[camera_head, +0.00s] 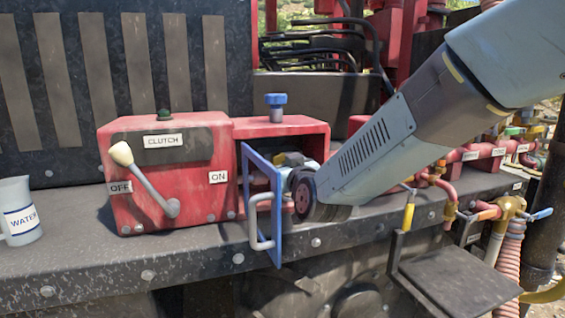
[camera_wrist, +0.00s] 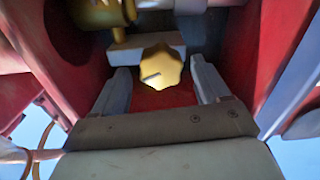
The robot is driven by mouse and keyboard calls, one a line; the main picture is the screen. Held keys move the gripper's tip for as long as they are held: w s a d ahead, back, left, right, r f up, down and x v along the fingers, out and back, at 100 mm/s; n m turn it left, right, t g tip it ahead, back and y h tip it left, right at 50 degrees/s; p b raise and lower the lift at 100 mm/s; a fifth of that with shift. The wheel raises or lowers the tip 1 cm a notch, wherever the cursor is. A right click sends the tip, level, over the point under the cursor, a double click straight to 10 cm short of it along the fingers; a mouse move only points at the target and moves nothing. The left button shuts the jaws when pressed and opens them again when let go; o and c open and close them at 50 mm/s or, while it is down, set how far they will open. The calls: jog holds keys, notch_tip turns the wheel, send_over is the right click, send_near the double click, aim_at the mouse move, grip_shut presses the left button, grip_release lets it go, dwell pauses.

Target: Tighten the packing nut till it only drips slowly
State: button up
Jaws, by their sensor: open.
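A yellow scalloped nut (camera_wrist: 162,68) with a dark line on its face is in the middle of the wrist view. It looks like the packing nut. My gripper (camera_wrist: 160,75) is open, with one pale finger on each side of the nut and visible gaps between. In the head view my gripper (camera_head: 289,161) reaches into the open front of the red housing (camera_head: 282,129), behind the blue-framed guard. The nut cannot be made out there. A brass fitting (camera_wrist: 98,12) and a pale shaft show above the nut. I see no drips.
Red housing walls stand close on both sides in the wrist view. The blue guard (camera_head: 262,206) with its grey handle stands in front of the housing. The clutch box (camera_head: 150,192) with its lever is left, and a WATER jug (camera_head: 20,212) is at the far left.

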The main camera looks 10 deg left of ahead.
jog(key=shift+x, duration=1.4)
jog(key=shift+c, duration=0.4)
jog(key=c, duration=0.9)
jog(key=shift+d, duration=0.15)
jog(key=shift+c, duration=0.3)
jog(key=shift+m, duration=0.3)
